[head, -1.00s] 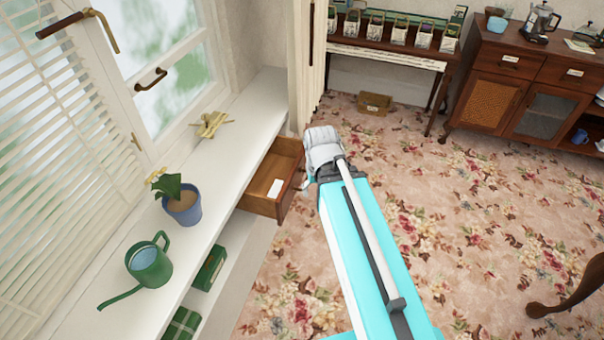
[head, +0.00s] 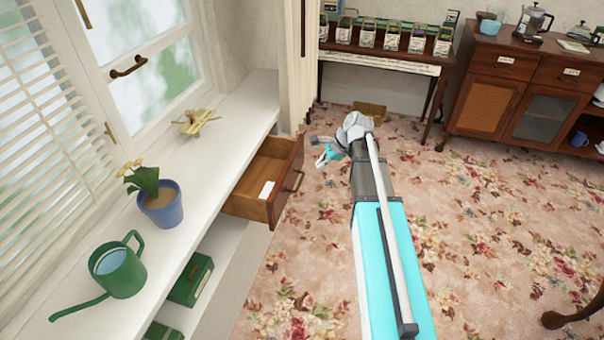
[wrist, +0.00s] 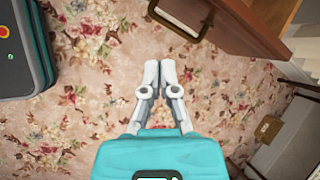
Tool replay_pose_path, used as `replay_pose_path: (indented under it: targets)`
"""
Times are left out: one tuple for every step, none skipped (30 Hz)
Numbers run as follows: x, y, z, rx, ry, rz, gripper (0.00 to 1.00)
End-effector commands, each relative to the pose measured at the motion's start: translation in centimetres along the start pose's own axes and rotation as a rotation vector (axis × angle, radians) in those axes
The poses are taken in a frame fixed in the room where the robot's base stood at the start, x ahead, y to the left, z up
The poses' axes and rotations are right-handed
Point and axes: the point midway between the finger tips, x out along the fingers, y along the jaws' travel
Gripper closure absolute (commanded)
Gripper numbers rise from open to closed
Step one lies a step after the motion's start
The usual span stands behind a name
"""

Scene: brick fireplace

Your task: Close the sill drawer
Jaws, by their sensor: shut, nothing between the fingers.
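The wooden sill drawer (head: 262,207) sticks out open from under the white window sill in the head view. A pale card lies inside it. Its front carries a dark curved handle (head: 298,181). In the wrist view the drawer (wrist: 255,28) is at the top right, with its handle (wrist: 205,20) near the top centre. My gripper (wrist: 160,66) is shut and empty, its fingertips just below the handle in that view and apart from it. In the head view my gripper (head: 322,160) is small, to the right of the drawer front.
On the sill (head: 235,110) stand a green watering can (head: 118,270), a potted plant (head: 160,205) and a small yellow model plane (head: 197,121). Green boxes sit on the shelf below. A small wooden box (head: 369,112) is on the carpet farther back.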

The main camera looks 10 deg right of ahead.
Motion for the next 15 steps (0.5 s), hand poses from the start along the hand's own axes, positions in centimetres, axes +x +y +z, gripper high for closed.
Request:
replay_pose_path:
  targets:
    - [0.9, -1.1, -1.8, 0.082, -0.024, -0.023, 1.0]
    - [1.0, -1.5, -2.5, 0.134, -0.039, -0.036, 1.0]
    - [1.1, -2.1, -3.3, 0.201, -0.061, -0.052, 1.0]
    - [1.1, -2.6, -3.8, 0.248, -0.077, -0.063, 1.0]
    - [1.1, -3.0, -4.4, 0.292, -0.092, -0.072, 1.0]
    - [1.1, -3.5, -5.0, 0.349, -0.112, -0.084, 1.0]
    - [1.1, -3.8, -5.5, 0.387, -0.126, -0.091, 1.0]
    - [1.1, -4.1, -5.8, 0.421, -0.139, -0.098, 1.0]
    - [1.0, -4.4, -6.3, 0.461, -0.154, -0.105, 1.0]
    - [0.9, -4.6, -6.6, 0.487, -0.164, -0.109, 1.0]
    - [0.9, -4.8, -6.9, 0.509, -0.172, -0.112, 1.0]
    - [0.8, -5.0, -7.1, 0.533, -0.182, -0.116, 1.0]
    - [0.8, -5.1, -7.2, 0.546, -0.188, -0.118, 1.0]
    - [0.7, -5.2, -7.3, 0.558, -0.192, -0.119, 1.0]
    - [0.7, -5.2, -7.3, 0.567, -0.196, -0.12, 1.0]
